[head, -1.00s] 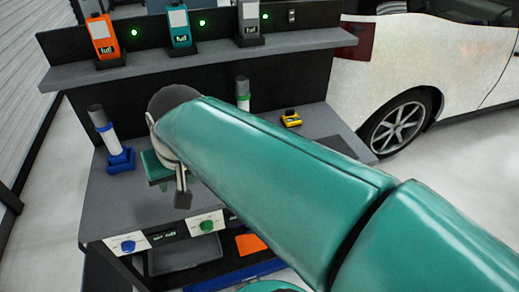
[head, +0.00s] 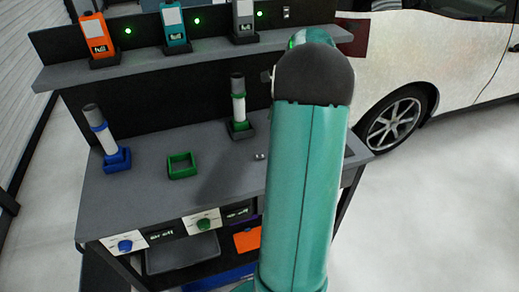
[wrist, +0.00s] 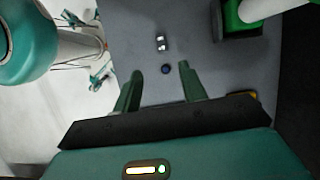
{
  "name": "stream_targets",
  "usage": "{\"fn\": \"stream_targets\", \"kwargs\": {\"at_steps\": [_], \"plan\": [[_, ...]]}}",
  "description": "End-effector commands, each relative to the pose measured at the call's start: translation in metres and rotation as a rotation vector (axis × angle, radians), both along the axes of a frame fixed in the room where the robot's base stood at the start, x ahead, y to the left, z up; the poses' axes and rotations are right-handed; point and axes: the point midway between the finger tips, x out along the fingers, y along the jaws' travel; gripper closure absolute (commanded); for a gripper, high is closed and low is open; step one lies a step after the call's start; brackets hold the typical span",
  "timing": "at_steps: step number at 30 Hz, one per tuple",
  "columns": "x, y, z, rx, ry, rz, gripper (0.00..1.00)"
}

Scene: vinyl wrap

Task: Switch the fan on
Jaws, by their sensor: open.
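I cannot make out a fan in either view. A small switch-like plate (head: 286,13) is on the dark back panel in the head view, right of the green lights. A small metal piece (head: 260,156) lies on the bench; what seems the same piece shows in the wrist view (wrist: 161,42), near a small dark blue round spot (wrist: 166,69). My gripper (wrist: 160,80) is open and points down over the bench, its green fingers apart with nothing held. My arm hides the gripper in the head view.
Orange (head: 97,35), teal (head: 175,26) and grey (head: 244,20) devices stand on the shelf. Holders with upright tubes, blue (head: 117,159) and green (head: 240,130), stand on the bench, with a green frame (head: 182,166) between. Blue (head: 125,245) and green (head: 204,224) knobs are on the front.

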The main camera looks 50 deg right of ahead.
Motion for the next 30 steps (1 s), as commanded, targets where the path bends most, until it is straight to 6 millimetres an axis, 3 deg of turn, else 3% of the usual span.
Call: {"fn": "stream_targets", "kwargs": {"at_steps": [3,8,21,30], "plan": [[-0.003,-0.007,-0.007,0.017,0.005,-0.028,0.58],[0.000,0.000,-0.022,0.017,0.005,-0.027,0.58],[0.017,0.028,-0.100,0.016,0.006,-0.025,0.58],[0.023,0.039,-0.130,0.014,0.005,-0.025,0.58]]}}
